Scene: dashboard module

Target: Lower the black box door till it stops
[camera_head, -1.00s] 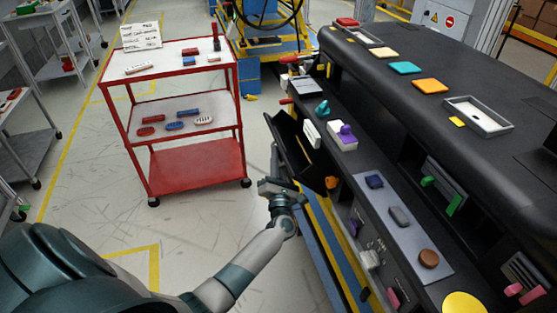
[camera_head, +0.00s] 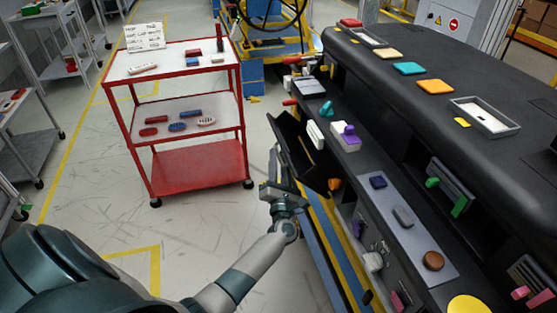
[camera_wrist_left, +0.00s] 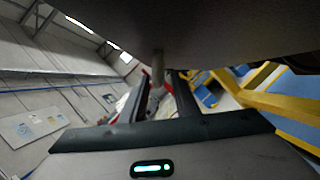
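The black box door (camera_head: 297,160) hangs open and tilted outward on the near left side of the dashboard module (camera_head: 440,75). My left gripper (camera_head: 278,163) is at the outer face of the door, with its fingers pointing up along it. In the left wrist view a broad dark surface, likely the door, fills the top. The two fingers (camera_wrist_left: 158,92) stand apart below it, with a thin grey peg-like piece (camera_wrist_left: 158,68) showing between them. I cannot tell whether they touch it. My right gripper is out of view.
A red cart (camera_head: 187,115) with small parts stands to the left, with clear floor between it and my left arm. A yellow and blue frame (camera_head: 325,255) runs under the module. Several coloured parts and a grey panel (camera_head: 405,225) lie along the module's side.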

